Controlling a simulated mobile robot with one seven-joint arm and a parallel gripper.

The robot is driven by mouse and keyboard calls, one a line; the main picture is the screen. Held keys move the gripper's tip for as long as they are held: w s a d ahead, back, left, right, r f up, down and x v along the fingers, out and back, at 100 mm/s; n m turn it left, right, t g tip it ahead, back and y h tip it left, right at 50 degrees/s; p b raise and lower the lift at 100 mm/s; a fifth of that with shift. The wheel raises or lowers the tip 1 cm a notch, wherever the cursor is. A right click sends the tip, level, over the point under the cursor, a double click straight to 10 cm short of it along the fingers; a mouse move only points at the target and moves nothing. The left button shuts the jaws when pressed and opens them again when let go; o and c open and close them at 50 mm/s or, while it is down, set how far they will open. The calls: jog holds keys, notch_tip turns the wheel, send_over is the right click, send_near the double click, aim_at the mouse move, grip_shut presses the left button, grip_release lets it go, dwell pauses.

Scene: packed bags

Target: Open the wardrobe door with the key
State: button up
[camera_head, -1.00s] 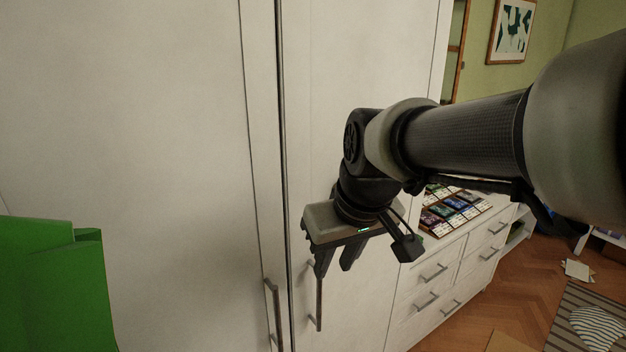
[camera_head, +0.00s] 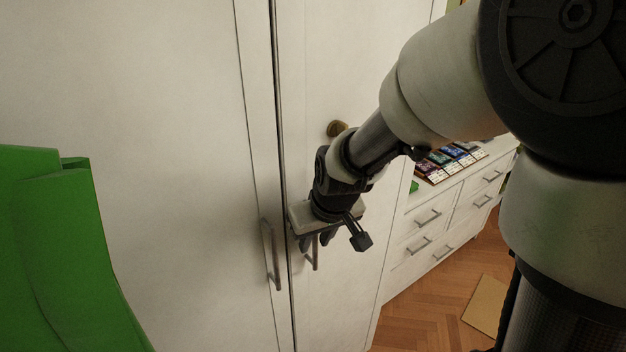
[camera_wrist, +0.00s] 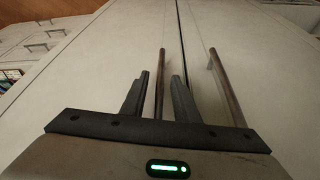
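The white wardrobe (camera_head: 170,120) fills the left and middle of the head view, with two doors meeting at a dark vertical seam. The left door handle (camera_head: 271,255) and right door handle (camera_head: 314,255) are grey upright bars. My gripper (camera_head: 317,240) is at the right door handle. In the wrist view, the fingers of my gripper (camera_wrist: 160,98) stand apart on either side of the right handle (camera_wrist: 158,85), with small gaps visible; the left handle (camera_wrist: 226,88) is outside them. A round brass-coloured piece (camera_head: 337,128) sits on the right door; I cannot tell whether it includes the key.
A green bag-like object (camera_head: 50,250) stands close at the left. A white drawer unit (camera_head: 440,215) stands right of the wardrobe, with small colourful packets (camera_head: 455,157) on top. Wooden floor (camera_head: 430,295) shows at the lower right, with a flat tan piece (camera_head: 487,303) on it.

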grip_shut()
jog(key=shift+s+d+f, duration=0.1)
dwell(0.4)
